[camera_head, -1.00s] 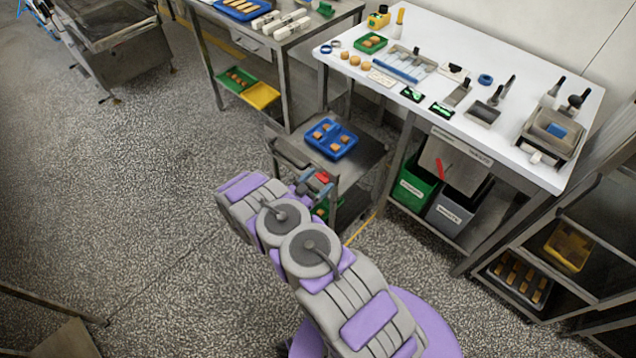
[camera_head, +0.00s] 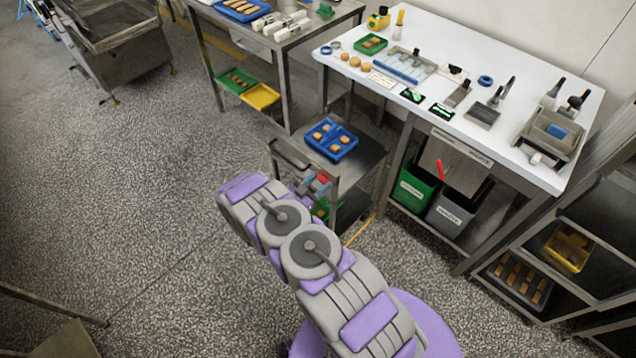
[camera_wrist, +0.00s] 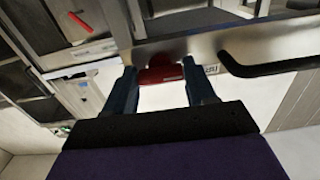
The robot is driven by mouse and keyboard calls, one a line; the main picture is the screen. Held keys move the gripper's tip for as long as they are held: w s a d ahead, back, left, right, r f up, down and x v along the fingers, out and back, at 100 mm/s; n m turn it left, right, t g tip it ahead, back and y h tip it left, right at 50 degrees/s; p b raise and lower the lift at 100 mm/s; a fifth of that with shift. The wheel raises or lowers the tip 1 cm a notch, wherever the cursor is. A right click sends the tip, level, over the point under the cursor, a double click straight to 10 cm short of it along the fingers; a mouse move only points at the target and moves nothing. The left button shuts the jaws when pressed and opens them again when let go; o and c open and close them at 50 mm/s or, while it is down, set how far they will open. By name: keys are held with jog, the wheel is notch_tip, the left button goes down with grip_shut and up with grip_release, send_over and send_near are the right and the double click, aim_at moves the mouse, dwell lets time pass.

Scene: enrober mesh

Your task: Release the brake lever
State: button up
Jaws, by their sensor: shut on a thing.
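The brake lever is the red piece (camera_head: 323,177) at the front edge of the steel cart (camera_head: 365,165). In the wrist view the red lever (camera_wrist: 160,75) lies between my two blue fingertips, below the cart's metal edge. My gripper (camera_head: 311,186) is at the cart's near side, with its fingers around the lever. In the wrist view my gripper (camera_wrist: 162,82) is shut on the red lever, which spans most of the gap between the fingers. My arm hides part of the cart's lower front.
A blue tray (camera_head: 349,133) with several brown pieces stands on the cart. The cart's dark handle (camera_wrist: 275,66) is right of my gripper in the wrist view. A white worktable (camera_head: 545,85) with tools stands behind, green and grey bins below.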

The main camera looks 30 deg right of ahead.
jog(key=n, duration=0.3)
jog(key=shift+w, duration=0.1)
jog(key=shift+n+b, duration=0.4)
jog(key=shift+n, duration=1.1)
jog(key=shift+r, duration=0.1)
jog(key=o, duration=1)
jog(key=shift+o, duration=0.2)
jog(key=p+v, duration=0.2)
jog(key=v, duration=1.5)
jog(key=shift+a+p, duration=0.25)
jog(key=shift+p, duration=0.1)
